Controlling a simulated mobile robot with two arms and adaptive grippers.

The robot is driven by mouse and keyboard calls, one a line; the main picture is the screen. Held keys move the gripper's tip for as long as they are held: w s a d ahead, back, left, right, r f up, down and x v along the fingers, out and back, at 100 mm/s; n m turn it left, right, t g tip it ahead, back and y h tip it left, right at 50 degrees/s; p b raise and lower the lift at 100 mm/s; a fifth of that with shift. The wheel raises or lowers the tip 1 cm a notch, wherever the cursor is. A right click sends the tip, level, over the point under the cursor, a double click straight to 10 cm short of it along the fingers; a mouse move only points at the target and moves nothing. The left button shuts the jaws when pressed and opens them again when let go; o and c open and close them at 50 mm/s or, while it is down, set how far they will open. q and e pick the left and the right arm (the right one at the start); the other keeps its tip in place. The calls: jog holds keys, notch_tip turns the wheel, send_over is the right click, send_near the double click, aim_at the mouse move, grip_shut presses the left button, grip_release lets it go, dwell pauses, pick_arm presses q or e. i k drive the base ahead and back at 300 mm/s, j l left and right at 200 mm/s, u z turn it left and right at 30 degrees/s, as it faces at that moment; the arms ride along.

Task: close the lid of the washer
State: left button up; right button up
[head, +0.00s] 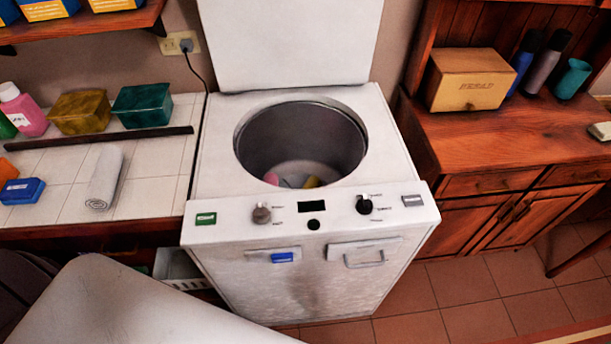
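The washer (222,175) is a white top-loader in the middle of the head view. Its white lid (290,40) stands upright at the back, fully raised, and its top edge is cut off by the frame. The round drum opening (300,140) is uncovered, with a few pink, yellow and dark items at the bottom. The front panel (335,206) carries knobs and buttons. A pale rounded part of my own body fills the lower left. Neither of my grippers shows in this view.
Left of the washer is a white tiled counter (150,190) with a rolled towel (104,178), boxes and bottles. Right is a wooden cabinet (490,140) with a bread box (470,80). Tiled floor (450,295) is clear at the lower right.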

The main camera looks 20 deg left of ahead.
aim_at(253, 45)
jog(key=u, duration=0.7)
